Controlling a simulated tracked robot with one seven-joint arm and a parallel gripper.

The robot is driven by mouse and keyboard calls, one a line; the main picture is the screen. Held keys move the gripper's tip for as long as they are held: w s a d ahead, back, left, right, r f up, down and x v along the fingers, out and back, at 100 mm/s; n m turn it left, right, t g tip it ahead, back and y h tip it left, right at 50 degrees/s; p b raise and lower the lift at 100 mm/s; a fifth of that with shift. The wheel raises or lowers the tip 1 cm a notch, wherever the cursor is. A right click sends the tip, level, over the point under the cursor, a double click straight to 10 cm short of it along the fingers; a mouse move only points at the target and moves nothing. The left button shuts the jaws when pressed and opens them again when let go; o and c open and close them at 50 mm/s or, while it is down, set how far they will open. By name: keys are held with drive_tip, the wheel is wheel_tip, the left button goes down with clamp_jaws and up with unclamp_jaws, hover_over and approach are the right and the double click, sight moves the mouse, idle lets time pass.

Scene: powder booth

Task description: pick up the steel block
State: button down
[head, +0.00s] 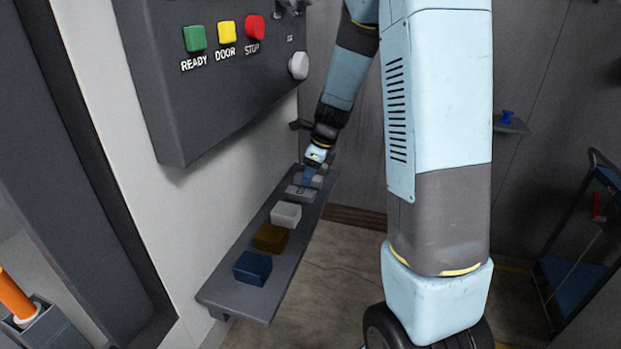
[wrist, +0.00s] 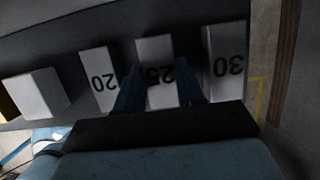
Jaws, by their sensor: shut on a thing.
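Three pale grey, steel-like blocks stand side by side on a dark shelf, marked 20 (wrist: 99,78), 25 (wrist: 155,50) and 30 (wrist: 225,58) in the wrist view. I cannot tell from looks alone which one is called the steel block. My gripper (wrist: 160,78) is shut on the middle block, 25, with one dark finger at each side. Part of its number is hidden by the fingers. In the head view my gripper (head: 311,176) is low over the far part of the shelf. There it partly hides the blocks. I cannot tell whether the held block touches the shelf.
The shelf (head: 238,300) also holds a white block (head: 286,214), a brown block (head: 270,238) and a blue block (head: 252,268) nearer me. A dark control panel (head: 215,110) with buttons hangs above on the left wall. A blue cart (head: 575,285) stands at right.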

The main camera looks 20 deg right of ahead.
drive_tip(key=shift+s+d+r, duration=0.1)
drive_tip(key=shift+d+r, duration=0.05)
drive_tip(key=shift+r, duration=0.05)
wheel_tip(320, 180, up, 7)
drive_tip(key=shift+s+d+f, duration=0.1)
drive_tip(key=shift+d, duration=0.05)
drive_tip(key=s+d, duration=1.1)
drive_tip(key=d, duration=0.4)
drive_tip(key=shift+s+d, duration=0.2)
drive_tip(key=shift+d, duration=0.1)
idle(0.4)
